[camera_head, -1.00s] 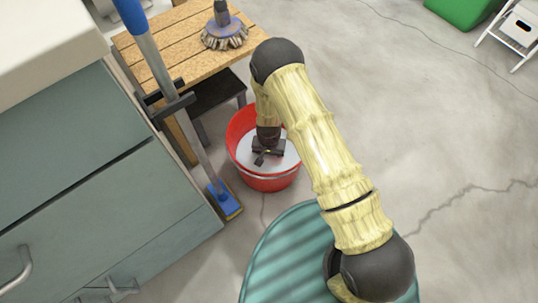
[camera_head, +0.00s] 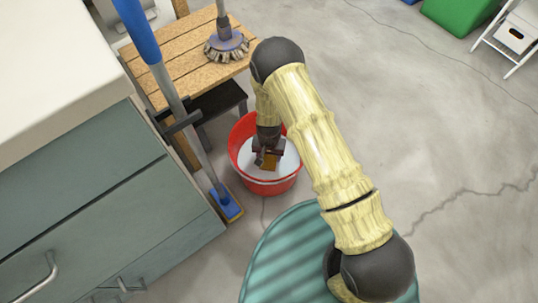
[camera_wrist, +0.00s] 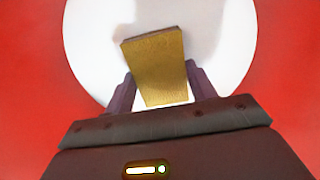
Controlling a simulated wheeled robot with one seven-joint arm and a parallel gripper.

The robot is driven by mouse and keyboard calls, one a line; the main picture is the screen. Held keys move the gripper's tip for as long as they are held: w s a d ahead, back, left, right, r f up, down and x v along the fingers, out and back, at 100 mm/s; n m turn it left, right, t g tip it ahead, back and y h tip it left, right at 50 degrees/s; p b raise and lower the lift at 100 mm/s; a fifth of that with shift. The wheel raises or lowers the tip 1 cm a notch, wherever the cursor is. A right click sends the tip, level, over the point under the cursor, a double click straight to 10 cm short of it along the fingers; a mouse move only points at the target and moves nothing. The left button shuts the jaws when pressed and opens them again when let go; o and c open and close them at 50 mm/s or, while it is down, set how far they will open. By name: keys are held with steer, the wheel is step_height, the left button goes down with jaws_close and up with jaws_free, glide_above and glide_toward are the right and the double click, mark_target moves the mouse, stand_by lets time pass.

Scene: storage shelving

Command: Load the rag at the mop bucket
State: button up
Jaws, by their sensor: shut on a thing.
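The mop bucket (camera_head: 283,184) is red, with a white inside bottom or contents, and stands on the floor beside the wooden bench. My gripper (camera_head: 268,153) points down inside the bucket's opening. It is shut on a flat yellow-brown piece, which looks like the rag (camera_wrist: 155,68). In the wrist view the rag sits between the two fingers of my gripper (camera_wrist: 160,88), above the round white area, with the red bucket wall (camera_wrist: 285,70) around it. In the head view the rag (camera_head: 271,162) shows just below the fingers. Whether it touches the white surface I cannot tell.
A slatted wooden bench (camera_head: 180,62) with a round brush (camera_head: 226,46) stands behind the bucket. A blue-handled mop (camera_head: 180,105) leans at the left, by a grey-green cabinet (camera_head: 80,210). A green box (camera_head: 460,12) and white step stool (camera_head: 513,38) are far right. The floor to the right is clear.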

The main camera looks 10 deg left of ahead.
steer(key=shift+r+p, duration=0.55)
steer(key=shift+r, duration=0.35)
steer(key=shift+w+r, duration=0.1)
steer(key=shift+r, duration=0.2)
steer(key=w+d+r+p, duration=0.3)
steer(key=d+r+p, duration=0.2)
steer(key=d+r, duration=0.3)
steer(key=w+d+r+p, duration=0.3)
steer(key=d+r, duration=0.6)
steer(key=r, duration=0.7)
steer(key=w+d+r+p, duration=0.3)
steer(key=d+r+p, duration=0.4)
steer(key=r, duration=0.5)
steer(key=shift+w+d+m+p, duration=0.15)
steer(key=shift+d+m+p, duration=0.2)
steer(key=shift+d, duration=0.5)
steer(key=shift+a, duration=0.1)
